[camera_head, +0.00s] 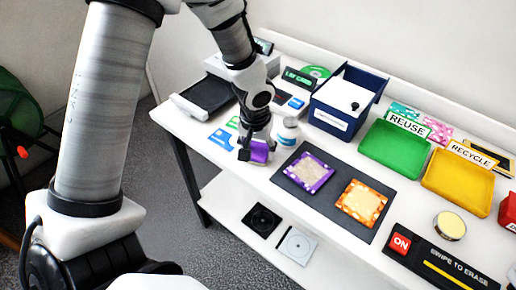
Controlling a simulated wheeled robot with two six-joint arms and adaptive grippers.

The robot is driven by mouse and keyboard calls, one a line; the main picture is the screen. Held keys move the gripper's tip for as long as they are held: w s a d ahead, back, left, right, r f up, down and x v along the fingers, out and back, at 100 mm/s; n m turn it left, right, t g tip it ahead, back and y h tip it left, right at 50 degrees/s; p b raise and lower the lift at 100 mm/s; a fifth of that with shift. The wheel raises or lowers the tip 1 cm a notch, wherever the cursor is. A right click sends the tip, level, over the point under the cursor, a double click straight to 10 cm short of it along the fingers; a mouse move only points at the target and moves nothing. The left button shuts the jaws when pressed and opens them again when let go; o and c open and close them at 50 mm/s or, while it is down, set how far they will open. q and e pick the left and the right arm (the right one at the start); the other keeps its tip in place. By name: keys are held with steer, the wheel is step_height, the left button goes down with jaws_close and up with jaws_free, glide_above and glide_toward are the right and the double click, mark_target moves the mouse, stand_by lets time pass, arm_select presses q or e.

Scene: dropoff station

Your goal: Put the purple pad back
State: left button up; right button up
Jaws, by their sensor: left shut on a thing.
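My left gripper (250,147) reaches down over the front left of the white table. It is shut on a small purple block (260,152), which I take to be the purple pad; its lower edge is at or just above the table top, and I cannot tell whether it touches. The gripper hides part of it. To its right, a dark mat (334,189) bears a square with a purple border (309,172) and a square with an orange border (361,203). My right gripper is not in view.
A white jar (287,131) stands close right of the gripper. A blue card (221,138) lies left of it. Behind are a dark blue box (345,113), a green tray (395,148) and a yellow tray (459,184). A round tin (449,226) stands at the right.

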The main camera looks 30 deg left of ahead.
mark_target(255, 154)
arm_select(q)
steer(key=shift+a+f+b, duration=0.1)
steer(key=shift+f+b, duration=0.2)
steer(key=shift+f, duration=0.05)
steer(key=o, duration=1.3)
steer(key=shift+w, duration=0.15)
steer(key=shift+o, duration=0.2)
steer(key=shift+r, duration=0.2)
steer(key=shift+r+p, duration=0.35)
steer(key=shift+p, duration=0.25)
step_height(255, 154, up, 11)
steer(key=s+p, duration=0.1)
steer(key=shift+s+d+r, duration=0.2)
steer(key=shift+s+d, duration=0.05)
